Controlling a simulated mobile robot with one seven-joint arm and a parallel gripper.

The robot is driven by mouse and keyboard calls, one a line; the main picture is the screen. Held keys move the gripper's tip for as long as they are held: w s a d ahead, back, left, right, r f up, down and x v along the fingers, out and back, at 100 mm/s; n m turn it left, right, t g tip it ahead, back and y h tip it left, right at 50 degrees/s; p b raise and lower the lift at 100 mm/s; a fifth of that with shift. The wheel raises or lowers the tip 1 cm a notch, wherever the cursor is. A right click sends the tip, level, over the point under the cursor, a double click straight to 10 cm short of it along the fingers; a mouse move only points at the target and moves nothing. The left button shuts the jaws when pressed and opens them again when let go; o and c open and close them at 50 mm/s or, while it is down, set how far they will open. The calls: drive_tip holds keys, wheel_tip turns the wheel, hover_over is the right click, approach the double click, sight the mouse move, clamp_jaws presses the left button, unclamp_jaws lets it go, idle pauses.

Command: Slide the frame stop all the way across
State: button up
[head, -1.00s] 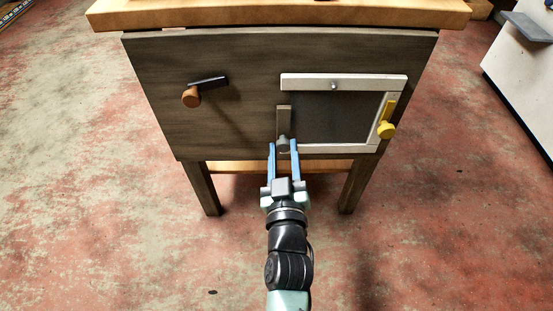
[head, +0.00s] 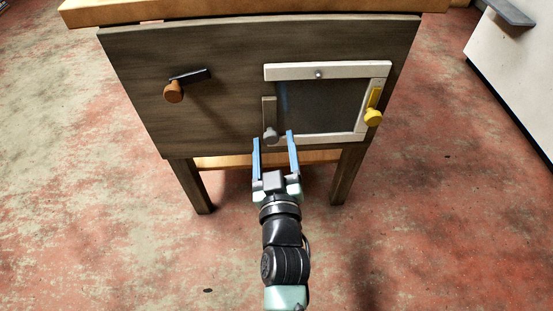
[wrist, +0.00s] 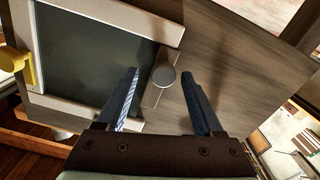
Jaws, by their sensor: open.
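A white frame (head: 330,71) surrounds a dark panel (head: 325,106) on the front of the wooden cabinet. At its left edge is an upright grey-brown strip (head: 269,112) with a round grey knob (head: 271,136) at its lower end. A small grey stud (head: 318,74) sits on the top rail. The frames do not label which part is the frame stop. My gripper (head: 273,137) is open, its blue fingers on either side of the grey knob in the picture. In the wrist view the knob (wrist: 163,75) shows between the fingertips, with a gap on both sides.
A yellow handle (head: 373,117) is on the frame's right side. An orange knob (head: 173,92) with a dark lever is on the cabinet's left. The wooden top (head: 250,9) overhangs the front. A white unit (head: 510,70) stands at right.

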drive_tip(key=s+p, duration=0.4)
drive_tip(key=s, duration=0.8)
drive_tip(key=shift+s, duration=0.35)
drive_tip(key=w+a+r+t+y+p, duration=0.1)
drive_tip(key=w+r+t+p, duration=0.15)
drive_tip(key=r, duration=0.85)
drive_tip(key=w+a+r+t+p, duration=0.1)
drive_tip(key=w+a+r+p, duration=0.15)
drive_tip(key=r, duration=0.85)
drive_tip(key=w+a+r+t+y+p, duration=0.1)
drive_tip(key=w+r, duration=0.3)
drive_tip(key=r, duration=0.7)
drive_tip(key=s+d+r+m+t+h+p, duration=0.1)
drive_tip(key=s+r+m+t+p, duration=0.3)
drive_tip(key=r, duration=1.3)
drive_tip(key=s+d+r+n+t+h+p, duration=0.15)
drive_tip(key=s+r, duration=0.45)
drive_tip(key=r, duration=1)
wheel_tip(320, 180, up, 37)
drive_tip(key=p, duration=3.8)
drive_tip(key=shift+w+a+g, duration=0.3)
drive_tip(key=shift+w+a, duration=0.05)
